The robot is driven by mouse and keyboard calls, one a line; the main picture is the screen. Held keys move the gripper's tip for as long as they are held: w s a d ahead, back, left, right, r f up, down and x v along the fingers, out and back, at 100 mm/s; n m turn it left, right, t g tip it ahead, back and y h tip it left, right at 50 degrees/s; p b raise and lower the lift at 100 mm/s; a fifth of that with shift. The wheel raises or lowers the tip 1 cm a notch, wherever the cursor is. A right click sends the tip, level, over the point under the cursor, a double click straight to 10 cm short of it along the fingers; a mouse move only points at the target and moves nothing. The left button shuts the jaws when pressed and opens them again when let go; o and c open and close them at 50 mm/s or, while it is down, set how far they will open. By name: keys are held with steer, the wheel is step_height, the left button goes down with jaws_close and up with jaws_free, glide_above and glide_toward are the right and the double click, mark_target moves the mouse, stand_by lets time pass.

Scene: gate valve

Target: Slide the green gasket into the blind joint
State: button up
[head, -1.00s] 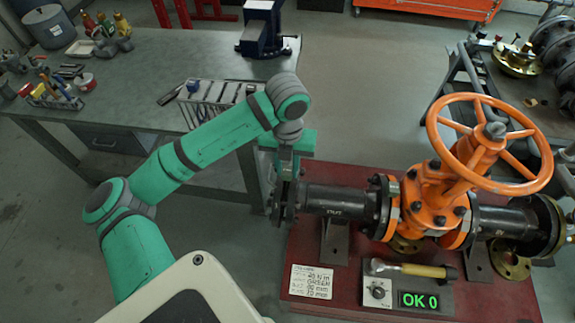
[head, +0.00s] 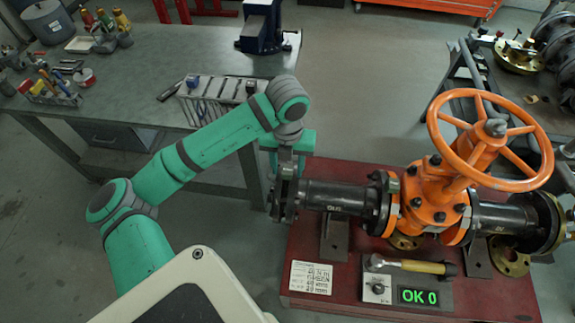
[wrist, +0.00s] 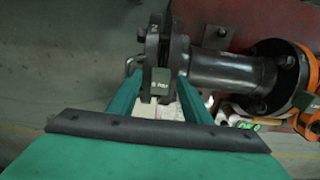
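The orange gate valve (head: 432,195) sits in a dark pipe run on a red stand. The blind joint (head: 284,195) is the flange pair at the pipe's left end; it also shows in the wrist view (wrist: 178,55). A small dark green tab with lettering, seemingly the gasket's tab (wrist: 160,82), shows at the flange pair between my fingertips. The gasket's ring is hidden, so how deep it sits cannot be told. My gripper (wrist: 160,80) is at the joint, its fingers apart on either side of the tab, with narrow gaps seeming to show.
A workbench (head: 150,75) with tools and a vise stands behind left. Floor between bench and stand is clear.

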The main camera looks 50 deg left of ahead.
step_height(320, 180, up, 11)
stand_by(0.7)
steer(key=shift+f, duration=0.15)
stand_by(0.3)
